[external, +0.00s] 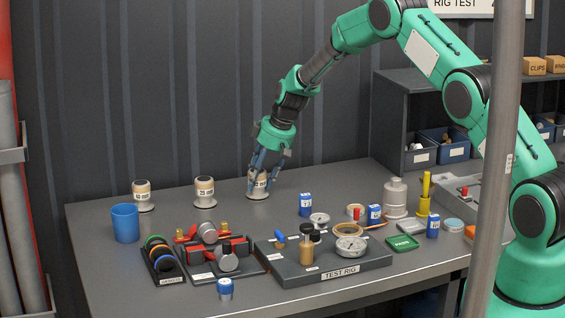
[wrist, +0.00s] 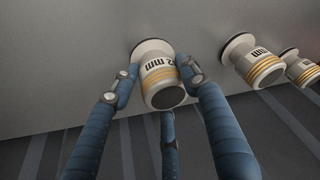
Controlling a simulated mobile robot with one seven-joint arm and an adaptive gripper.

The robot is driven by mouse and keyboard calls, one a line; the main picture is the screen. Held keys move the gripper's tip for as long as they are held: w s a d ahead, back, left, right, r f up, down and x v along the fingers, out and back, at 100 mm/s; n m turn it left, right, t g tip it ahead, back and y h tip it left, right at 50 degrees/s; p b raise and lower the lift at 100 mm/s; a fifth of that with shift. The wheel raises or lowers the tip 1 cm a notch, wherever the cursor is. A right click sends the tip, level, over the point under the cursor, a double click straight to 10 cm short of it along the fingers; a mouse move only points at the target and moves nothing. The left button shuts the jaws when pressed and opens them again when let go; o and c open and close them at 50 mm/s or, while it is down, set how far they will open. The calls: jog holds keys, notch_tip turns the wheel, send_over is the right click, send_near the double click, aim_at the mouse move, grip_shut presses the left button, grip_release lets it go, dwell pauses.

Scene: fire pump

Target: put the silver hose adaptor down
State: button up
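My gripper (external: 268,165) points down at the back of the grey table. Its blue fingers (wrist: 157,72) close in on both sides of a pale silver hose adaptor (wrist: 158,72), with no clear gap in the wrist view. The adaptor has yellow-orange bands and a size label partly hidden by the fingers. It stands upright with its round base (external: 258,196) at the tabletop; whether the base bears fully on it is hard to tell. A third finger (wrist: 169,140) shows below the adaptor in the wrist view.
Two similar labelled fittings, one in the middle (external: 204,190) and one farther left (external: 142,194), stand in the same row. A blue cup (external: 125,223) is at the front left. A test rig board (external: 322,272) and small boxes lie forward and right. A pole (external: 497,150) crosses the view.

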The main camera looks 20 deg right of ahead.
jog(key=o, duration=0.4)
jog(key=shift+r, duration=0.15)
jog(key=shift+p+v, duration=0.3)
jog(key=shift+v, duration=5.65)
jog(key=shift+s+d, duration=0.1)
jog(key=shift+d, duration=0.05)
